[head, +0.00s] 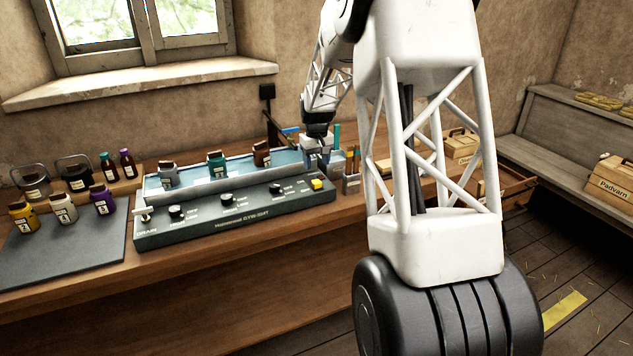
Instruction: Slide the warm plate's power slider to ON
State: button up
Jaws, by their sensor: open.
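The warm plate appears to be the long dark device on the bench, with a labelled front panel (235,231) and a pale blue trough (190,192) behind it. The panel carries several black knobs with small labels, a lever (145,214) marked DRAIN at the left end, and a small yellow control (317,184) at the right end. I cannot tell for sure which control is the power slider or how it is set. My gripper (318,163) is open, at the right end of the trough, above and behind the yellow control. Its fingertips are small and partly unclear here.
A grey jar (168,176), a teal jar (216,164) and a brown jar (261,155) stand in or at the trough. A pen holder (351,183) is close right of my gripper. More bottles stand on and behind a dark mat (68,252) at left. My arm hides the bench's right part.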

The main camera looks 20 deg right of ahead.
aim_at(317, 181)
jog(key=shift+f, duration=0.1)
jog(key=shift+f, duration=3.8)
